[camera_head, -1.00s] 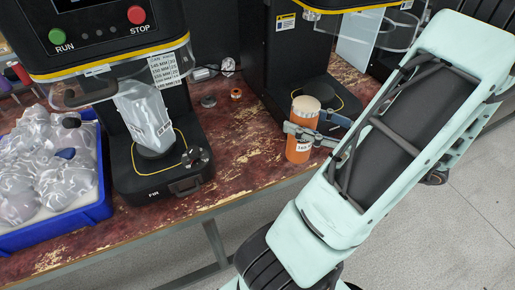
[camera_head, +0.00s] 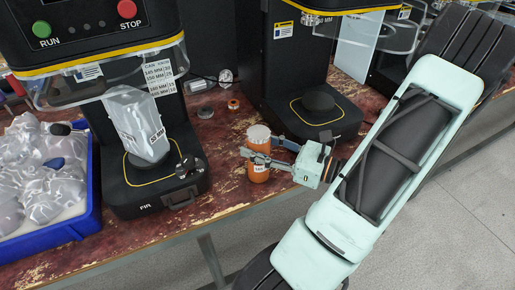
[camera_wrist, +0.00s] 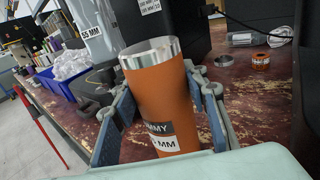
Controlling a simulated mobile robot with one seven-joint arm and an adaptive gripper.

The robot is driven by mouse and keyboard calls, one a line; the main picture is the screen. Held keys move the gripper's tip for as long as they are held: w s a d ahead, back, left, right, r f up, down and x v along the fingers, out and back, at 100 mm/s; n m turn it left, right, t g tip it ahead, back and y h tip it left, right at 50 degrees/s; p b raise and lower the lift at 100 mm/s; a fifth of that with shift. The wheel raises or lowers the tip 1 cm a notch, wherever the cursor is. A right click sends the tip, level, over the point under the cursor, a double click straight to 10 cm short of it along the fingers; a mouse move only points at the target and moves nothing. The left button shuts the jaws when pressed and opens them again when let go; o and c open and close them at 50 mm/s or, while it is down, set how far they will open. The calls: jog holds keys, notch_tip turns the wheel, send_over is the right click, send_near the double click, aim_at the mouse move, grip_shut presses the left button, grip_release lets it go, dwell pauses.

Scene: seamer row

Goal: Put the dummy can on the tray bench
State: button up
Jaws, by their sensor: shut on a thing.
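The dummy can (camera_head: 257,173) is an orange cylinder with a pale metal top. My gripper (camera_head: 260,155) is shut around its side, with the can upright near the bench's front edge. In the wrist view the can (camera_wrist: 165,95) stands slightly tilted between both fingers, its label partly reading "MMY" and "MM". I cannot tell whether its base touches the bench. The worn red bench top (camera_head: 225,180) runs under the machines. A blue tray (camera_head: 95,190) full of wrapped clear items stands on it at the left; I cannot tell whether this is the tray bench.
A black machine (camera_head: 150,190) with a bagged can stands left of my gripper. Another machine, with an empty round plate (camera_head: 318,102), stands behind it to the right. A small orange ring (camera_head: 233,104) and a grey ring (camera_head: 205,112) lie at the back.

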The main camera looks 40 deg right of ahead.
jog(key=shift+f, duration=0.15)
jog(key=o, duration=1.3)
jog(key=shift+s+d+r, duration=0.1)
jog(key=shift+s+r, duration=0.1)
jog(key=p+v, duration=0.1)
jog(key=v, duration=1)
jog(key=shift+s+p, duration=0.3)
jog(key=shift+p, duration=0.05)
jog(key=shift+d, duration=0.1)
